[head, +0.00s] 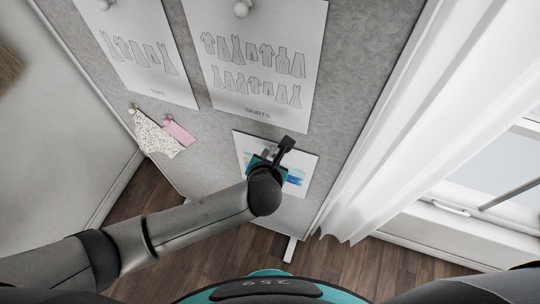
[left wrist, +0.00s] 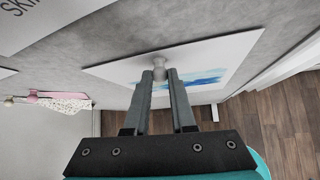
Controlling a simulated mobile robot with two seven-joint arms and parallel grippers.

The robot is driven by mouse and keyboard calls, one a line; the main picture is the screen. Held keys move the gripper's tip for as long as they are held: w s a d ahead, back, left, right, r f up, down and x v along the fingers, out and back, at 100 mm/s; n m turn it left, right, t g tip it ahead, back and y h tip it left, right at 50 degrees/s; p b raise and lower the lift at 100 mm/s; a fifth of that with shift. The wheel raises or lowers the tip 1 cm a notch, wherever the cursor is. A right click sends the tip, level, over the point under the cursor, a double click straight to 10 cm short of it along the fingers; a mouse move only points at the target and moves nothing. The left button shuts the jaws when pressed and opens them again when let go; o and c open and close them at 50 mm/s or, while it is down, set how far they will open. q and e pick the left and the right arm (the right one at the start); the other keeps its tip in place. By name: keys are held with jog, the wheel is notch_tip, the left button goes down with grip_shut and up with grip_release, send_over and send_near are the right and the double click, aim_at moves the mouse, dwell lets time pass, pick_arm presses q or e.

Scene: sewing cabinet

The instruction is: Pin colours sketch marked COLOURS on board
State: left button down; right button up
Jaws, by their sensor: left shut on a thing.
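In the left wrist view, my left gripper (left wrist: 160,75) is shut on a pale round-headed pin (left wrist: 159,64) at the sheet's upper part. I cannot tell how deep the pin sits. My right gripper is out of view.
Two pinned sheets of garment drawings, a skirts sheet (head: 262,55) and another sheet (head: 140,50), hang above. Pinned fabric swatches, white patterned (head: 155,135) and pink (head: 178,130), are at left. A white curtain (head: 400,130) hangs close to the board's right edge.

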pick_arm(q)
jog(key=shift+w, duration=0.1)
jog(key=c, duration=0.7)
grip_release()
jog(key=p+v, duration=0.3)
jog(key=v, duration=1.2)
jog(key=shift+d+r, duration=0.1)
jog(key=shift+r, duration=0.05)
